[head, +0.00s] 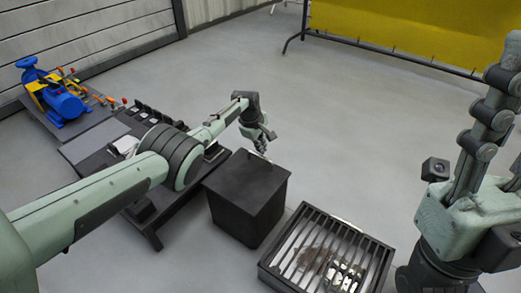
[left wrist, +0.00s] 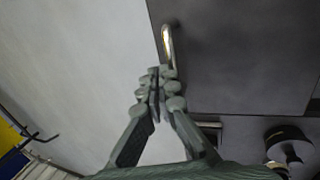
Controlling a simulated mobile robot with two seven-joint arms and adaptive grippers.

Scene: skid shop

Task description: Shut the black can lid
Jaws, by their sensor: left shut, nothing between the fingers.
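The black can (head: 238,212) is a dark box on the floor at the middle of the head view. Its flat black lid (head: 248,178) lies across the top and looks level. In the left wrist view the lid (left wrist: 235,60) fills the upper right, with a shiny metal handle (left wrist: 168,45) at its left edge. My left gripper (head: 264,146) is at the can's far edge in the head view. In the left wrist view its fingers (left wrist: 156,85) are shut and empty, just below the handle; contact cannot be told. My right gripper (head: 492,105) points up at the right, partly cut off.
A crate with a barred top (head: 268,265) stands right of the can. A low dark bench (head: 150,212) is at the left, with a blue machine (head: 62,100) beyond it. A yellow screen (head: 400,30) stands at the back. The floor behind the can is clear.

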